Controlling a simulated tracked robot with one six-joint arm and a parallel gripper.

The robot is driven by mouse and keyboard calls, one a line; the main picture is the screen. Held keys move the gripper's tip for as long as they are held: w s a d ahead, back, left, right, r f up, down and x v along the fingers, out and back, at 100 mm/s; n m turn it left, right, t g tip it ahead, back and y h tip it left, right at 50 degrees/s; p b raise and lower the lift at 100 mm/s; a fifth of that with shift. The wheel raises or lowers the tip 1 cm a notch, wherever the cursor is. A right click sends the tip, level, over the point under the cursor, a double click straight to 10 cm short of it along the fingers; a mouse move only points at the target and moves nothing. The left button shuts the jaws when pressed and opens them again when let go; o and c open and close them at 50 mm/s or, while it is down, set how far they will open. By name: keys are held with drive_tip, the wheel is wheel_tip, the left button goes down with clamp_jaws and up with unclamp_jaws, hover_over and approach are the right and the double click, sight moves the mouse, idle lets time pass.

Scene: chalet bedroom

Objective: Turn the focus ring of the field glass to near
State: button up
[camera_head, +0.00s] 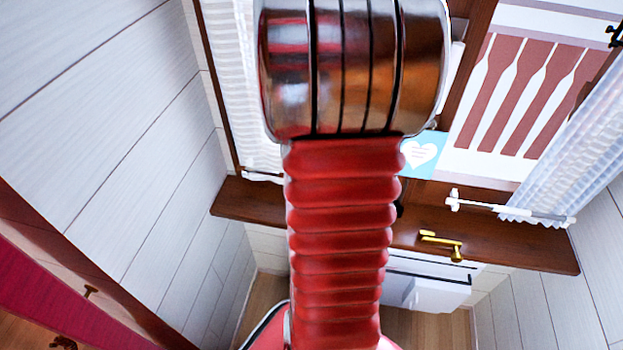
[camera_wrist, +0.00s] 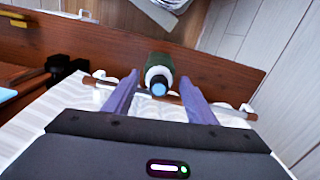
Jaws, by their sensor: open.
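In the wrist view, what looks like the field glass (camera_wrist: 157,66) is a dark green, stubby body with a pale band and a blue round end facing the camera. It is at the wooden sill (camera_wrist: 225,70). My gripper (camera_wrist: 158,79) is open, with one bluish finger to each side of the pale band and blue end in the picture. I cannot tell whether either finger touches it. Focus ring markings are too small to read. In the head view, my red arm hides the gripper, and I cannot make out the field glass.
In the head view, a brass handle (camera_head: 442,244) is on the wooden sill (camera_head: 520,246), and a blue heart card (camera_head: 419,153) stands behind my arm.

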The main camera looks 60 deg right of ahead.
drive_tip(key=shift+c, duration=0.5)
drive_tip(key=c, duration=0.9)
drive_tip(key=shift+c, duration=0.2)
drive_tip(key=shift+n, duration=0.3)
drive_tip(key=o, duration=1)
drive_tip(key=shift+o, duration=0.2)
drive_tip(key=shift+r, duration=0.2)
wheel_tip(320, 180, up, 13)
drive_tip(key=shift+r, duration=0.2)
